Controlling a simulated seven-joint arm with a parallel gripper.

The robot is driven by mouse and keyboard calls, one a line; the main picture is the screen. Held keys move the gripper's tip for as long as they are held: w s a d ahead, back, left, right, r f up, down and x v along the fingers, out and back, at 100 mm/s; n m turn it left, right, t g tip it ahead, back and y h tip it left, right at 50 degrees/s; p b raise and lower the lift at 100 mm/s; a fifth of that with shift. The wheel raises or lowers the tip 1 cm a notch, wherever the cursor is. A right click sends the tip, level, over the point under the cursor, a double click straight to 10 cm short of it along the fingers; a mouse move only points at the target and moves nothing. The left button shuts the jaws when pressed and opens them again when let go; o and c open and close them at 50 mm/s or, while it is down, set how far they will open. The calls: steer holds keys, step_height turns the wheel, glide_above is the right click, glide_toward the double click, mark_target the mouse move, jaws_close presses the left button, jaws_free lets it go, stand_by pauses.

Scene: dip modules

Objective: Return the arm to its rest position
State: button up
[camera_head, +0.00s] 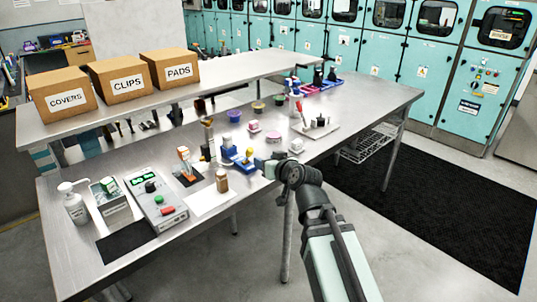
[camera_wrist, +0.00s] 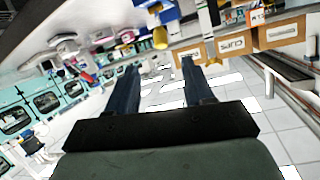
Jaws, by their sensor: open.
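My gripper (camera_head: 268,166) is over the front edge of the steel workbench (camera_head: 105,252) in the head view, close to a blue item with a yellow part (camera_head: 245,158). I cannot tell in the head view whether it touches anything. In the wrist view, the two dark fingers of my gripper (camera_wrist: 165,85) stand apart with nothing between them. That view is tilted and shows the floor and bench beyond the fingers.
Boxes marked COVERS (camera_head: 62,100), CLIPS (camera_head: 124,84) and PADS (camera_head: 178,72) stand on the raised shelf. Open floor with a black mat (camera_head: 440,205) lies at right.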

steer(key=s+d+f+m+g+h, duration=0.15)
steer(key=s+d+f+g, duration=0.35)
steer(key=f, duration=0.8)
steer(key=s+d+f+m+g+h, duration=0.1)
steer(key=s+d+f+g+h, duration=0.45)
steer(key=f, duration=0.85)
steer(key=s+d+f+m+g, duration=0.1)
steer(key=s+d+f+g, duration=0.1)
steer(key=s+f, duration=0.85)
steer(key=s+d+f+g, duration=0.3)
steer(key=s+d+f, duration=0.1)
steer(key=s+f, duration=0.7)
steer(key=s+d+f+m+g, duration=0.1)
steer(key=s+d+f+g, duration=0.2)
steer(key=s+f, duration=0.9)
steer(key=shift+s+d, duration=0.8)
steer(key=shift+d, duration=0.05)
